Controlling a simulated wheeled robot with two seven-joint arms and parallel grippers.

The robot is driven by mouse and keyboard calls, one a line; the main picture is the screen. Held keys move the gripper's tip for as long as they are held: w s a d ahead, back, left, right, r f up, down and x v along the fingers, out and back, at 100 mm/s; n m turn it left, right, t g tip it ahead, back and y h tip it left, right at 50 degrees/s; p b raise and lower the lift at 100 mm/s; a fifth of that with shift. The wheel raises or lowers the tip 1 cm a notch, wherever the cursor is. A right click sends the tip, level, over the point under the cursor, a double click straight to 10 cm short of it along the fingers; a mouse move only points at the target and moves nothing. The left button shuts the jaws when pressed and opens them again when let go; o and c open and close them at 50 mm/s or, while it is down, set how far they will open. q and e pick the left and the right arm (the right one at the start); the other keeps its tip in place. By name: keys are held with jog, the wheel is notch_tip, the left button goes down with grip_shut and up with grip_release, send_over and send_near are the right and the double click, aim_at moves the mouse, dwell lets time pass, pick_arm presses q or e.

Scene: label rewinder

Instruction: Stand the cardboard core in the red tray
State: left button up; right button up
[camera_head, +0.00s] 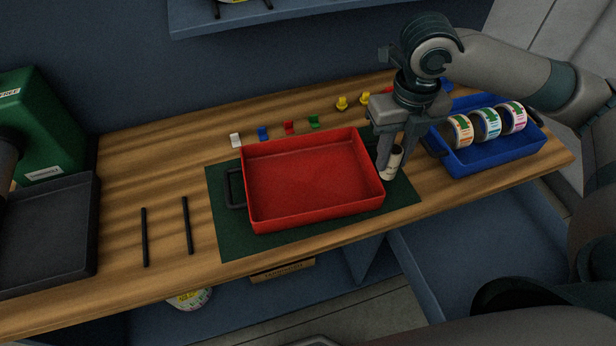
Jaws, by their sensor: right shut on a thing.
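The red tray (312,220) lies empty on a dark green mat (222,196) in the middle of the wooden bench, with a dark handle on its left side. My right gripper (392,160) points down just right of the tray. It is shut on a small pale cylinder, the cardboard core (391,167), which looks near upright with dark marks on its side. The core is outside the tray, close to its right wall. I cannot tell whether its lower end touches the mat. My left gripper is not in view.
A blue tray (497,157) with label rolls (487,124) stands at the right. Small coloured clips (290,127) line the bench behind the red tray. Two black rods (187,225) lie at the left, near a black tray (50,240) and a green container (50,120).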

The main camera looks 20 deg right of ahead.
jog(key=p, duration=0.3)
send_over(328, 201)
notch_tip(328, 201, down, 7)
dwell(0.4)
jog(key=shift+f+p, duration=0.7)
jog(key=shift+f, duration=1.3)
jog(key=shift+f, duration=0.15)
